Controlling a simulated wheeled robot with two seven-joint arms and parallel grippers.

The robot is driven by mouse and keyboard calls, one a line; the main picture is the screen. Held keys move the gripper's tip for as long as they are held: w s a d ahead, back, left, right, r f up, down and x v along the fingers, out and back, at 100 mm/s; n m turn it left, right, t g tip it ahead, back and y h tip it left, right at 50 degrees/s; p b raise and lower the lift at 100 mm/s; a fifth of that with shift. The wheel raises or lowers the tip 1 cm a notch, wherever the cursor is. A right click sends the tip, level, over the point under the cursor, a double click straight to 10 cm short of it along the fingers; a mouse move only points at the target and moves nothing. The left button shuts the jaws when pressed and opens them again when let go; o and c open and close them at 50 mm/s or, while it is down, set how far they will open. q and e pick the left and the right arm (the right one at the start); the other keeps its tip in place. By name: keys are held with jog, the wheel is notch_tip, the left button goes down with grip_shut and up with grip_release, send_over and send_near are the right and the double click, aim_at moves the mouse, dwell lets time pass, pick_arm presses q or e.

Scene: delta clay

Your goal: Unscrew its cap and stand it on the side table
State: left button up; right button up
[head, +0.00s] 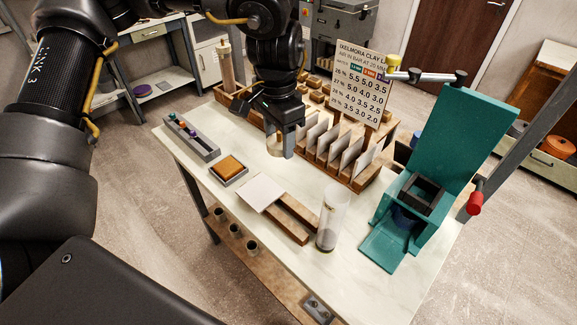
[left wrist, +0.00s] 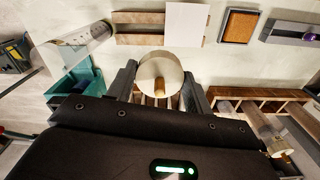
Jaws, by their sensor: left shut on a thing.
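My left gripper (head: 280,148) is shut on a pale round cap (head: 274,146) above the worktable. In the left wrist view the cap (left wrist: 158,68) is a disc with a small wooden knob, between the two fingers (left wrist: 160,85). A clear upright tube (head: 331,215) with grey material at its bottom stands apart from the gripper, near the front edge; its top looks open. It also shows in the left wrist view (left wrist: 85,38). I cannot tell for sure which surface is the side table; a grey table (head: 158,70) stands at the back left. My right gripper is not in view.
A teal press (head: 440,170) stands right of the tube. A wooden rack of tiles (head: 335,150) and a sign (head: 362,85) are behind. A white tile (head: 261,192), wooden bars (head: 297,215) and an orange pad (head: 229,168) lie in front. A second tube (head: 226,65) stands back left.

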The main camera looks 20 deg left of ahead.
pick_arm(q)
jog(key=m, duration=0.1)
jog(key=f+m, duration=0.1)
jog(key=m+b, duration=0.1)
jog(key=m, duration=0.1)
jog(key=shift+w+d+f, duration=0.25)
jog(key=shift+w+f, duration=0.05)
jog(key=shift+w, duration=0.1)
jog(key=shift+w+f+m+b, duration=0.1)
jog(key=shift+f+m+b, duration=0.2)
jog(key=shift+m, duration=0.8)
notch_tip(320, 180, down, 7)
jog(key=w+m+b, duration=0.1)
jog(key=m+b, duration=0.5)
jog(key=m, duration=2.1)
jog(key=shift+a+r+b, duration=0.2)
jog(key=shift+a+b, duration=0.1)
jog(key=shift+w, duration=0.15)
